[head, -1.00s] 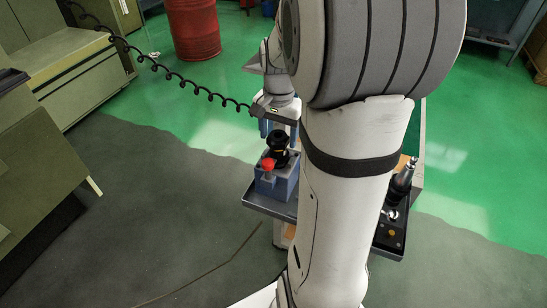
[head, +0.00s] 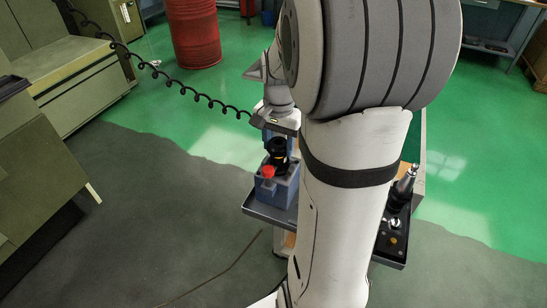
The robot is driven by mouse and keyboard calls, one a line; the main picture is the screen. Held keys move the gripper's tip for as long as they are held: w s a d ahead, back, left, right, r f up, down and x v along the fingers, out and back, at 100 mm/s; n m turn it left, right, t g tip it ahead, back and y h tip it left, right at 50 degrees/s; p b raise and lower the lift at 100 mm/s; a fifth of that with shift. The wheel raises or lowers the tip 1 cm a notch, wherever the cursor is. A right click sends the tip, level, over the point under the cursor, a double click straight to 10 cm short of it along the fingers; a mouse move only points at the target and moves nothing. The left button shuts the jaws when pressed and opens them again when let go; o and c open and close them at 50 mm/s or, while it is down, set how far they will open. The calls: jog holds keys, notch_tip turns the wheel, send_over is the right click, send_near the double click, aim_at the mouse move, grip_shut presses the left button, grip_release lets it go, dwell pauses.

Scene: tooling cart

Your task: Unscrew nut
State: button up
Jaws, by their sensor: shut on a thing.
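A black tool holder (head: 277,160) stands upright in a blue-grey fixture block (head: 284,190) on the cart's left tray. The nut is at the holder's top; it is small and mostly hidden by my gripper, so its threads cannot be made out. My gripper (head: 279,141) points down from above with its blue fingers on either side of the holder's top, shut on the nut. A red knob (head: 267,172) sticks out at the front of the fixture.
My large arm covers the cart's middle. A black tray (head: 392,245) at the right carries another tool holder (head: 405,182) with a silver tip. A coiled black cable (head: 185,90) hangs at the left. Green cabinets and a red drum (head: 195,35) stand farther off.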

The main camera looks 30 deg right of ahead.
jog(key=n, duration=0.6)
dwell(0.3)
jog(key=n, duration=0.6)
jog(key=n, duration=0.6)
jog(key=shift+p, duration=0.3)
jog(key=n, duration=0.6)
dwell(0.3)
